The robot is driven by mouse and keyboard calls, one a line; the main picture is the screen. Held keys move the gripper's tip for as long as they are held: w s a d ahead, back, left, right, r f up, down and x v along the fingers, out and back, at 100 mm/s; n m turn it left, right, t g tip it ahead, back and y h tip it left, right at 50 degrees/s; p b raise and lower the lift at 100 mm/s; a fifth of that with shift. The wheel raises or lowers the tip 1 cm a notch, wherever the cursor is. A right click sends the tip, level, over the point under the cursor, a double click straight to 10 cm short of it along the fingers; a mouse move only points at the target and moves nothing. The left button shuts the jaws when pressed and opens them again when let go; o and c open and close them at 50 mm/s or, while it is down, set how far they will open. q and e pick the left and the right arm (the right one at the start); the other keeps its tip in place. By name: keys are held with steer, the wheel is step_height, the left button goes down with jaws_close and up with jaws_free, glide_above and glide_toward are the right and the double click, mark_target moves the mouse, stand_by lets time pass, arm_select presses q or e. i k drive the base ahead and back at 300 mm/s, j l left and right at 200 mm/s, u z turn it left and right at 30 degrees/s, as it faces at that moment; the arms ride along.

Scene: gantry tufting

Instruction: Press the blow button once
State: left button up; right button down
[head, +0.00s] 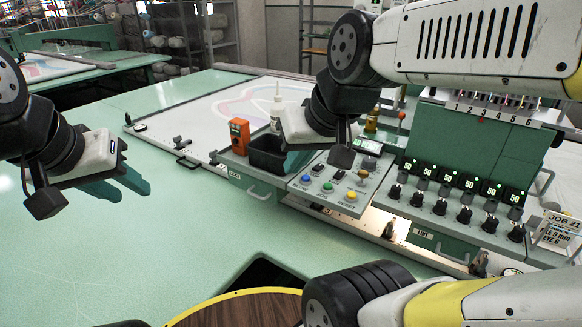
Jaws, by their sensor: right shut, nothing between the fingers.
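The printed labels are too small to read surely. My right gripper (295,163) reaches down from the upper right, shut and empty, its tips close to the panel's left end near the blue button. I cannot tell whether they touch anything. My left gripper (119,190) is open and empty above the green table at the left.
A black bin (267,154), an orange box (239,135) and a white bottle (276,112) stand left of the panel. Dials with lit displays (468,182) line the machine at right. A round wooden top (238,308) is at the bottom. The green table (160,250) is clear at front left.

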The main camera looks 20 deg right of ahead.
mark_target(306, 178)
steer(key=k+j, duration=0.35)
steer(key=j, duration=0.15)
steer(key=k+j, duration=0.4)
steer(key=j, duration=0.15)
